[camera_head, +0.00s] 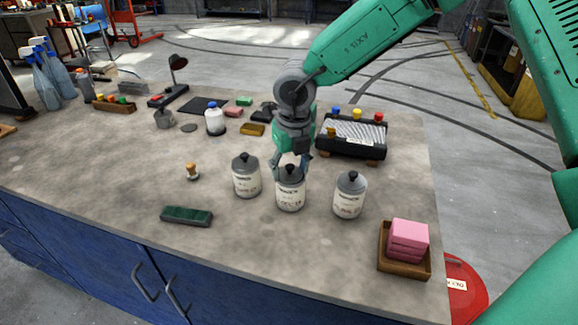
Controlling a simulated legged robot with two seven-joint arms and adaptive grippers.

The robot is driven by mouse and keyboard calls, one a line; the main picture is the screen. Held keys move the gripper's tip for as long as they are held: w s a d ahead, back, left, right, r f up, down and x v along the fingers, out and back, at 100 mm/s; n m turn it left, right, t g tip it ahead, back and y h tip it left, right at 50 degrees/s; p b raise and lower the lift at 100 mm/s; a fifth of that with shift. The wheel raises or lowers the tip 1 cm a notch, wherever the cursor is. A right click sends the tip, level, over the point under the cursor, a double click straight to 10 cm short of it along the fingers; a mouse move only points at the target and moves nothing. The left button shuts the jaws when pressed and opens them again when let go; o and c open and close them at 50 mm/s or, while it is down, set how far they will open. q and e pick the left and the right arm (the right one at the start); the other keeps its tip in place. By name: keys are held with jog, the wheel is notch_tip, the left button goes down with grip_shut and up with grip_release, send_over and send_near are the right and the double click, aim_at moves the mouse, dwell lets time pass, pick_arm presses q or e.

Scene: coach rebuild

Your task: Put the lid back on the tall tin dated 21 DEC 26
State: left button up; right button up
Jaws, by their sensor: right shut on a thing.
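Three similar pale tins with dark grey knobbed lids stand in a row near the front of the bench: a left tin (246,181), a middle tin (290,197) and a right tin (349,202). Each bears a printed label; the dates are too small to read surely, so I cannot tell which is 21 DEC 26. My right gripper (290,164) points down over the middle tin, shut on its dark lid (289,175) near the knob. The lid sits at the tin's mouth; whether it is fully seated I cannot tell. My left gripper is not in view.
A wooden tray (405,269) with pink blocks stands front right. A green brush-like block (186,216) and a small wooden-handled stamp (192,172) lie left of the tins. A black device (352,137) stands behind. Bare bench surrounds the tins.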

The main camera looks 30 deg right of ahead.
jog(key=shift+d, duration=0.2)
jog(key=o, duration=1.6)
jog(key=shift+r+p, duration=3.5)
jog(key=shift+p, duration=0.25)
grip_shut()
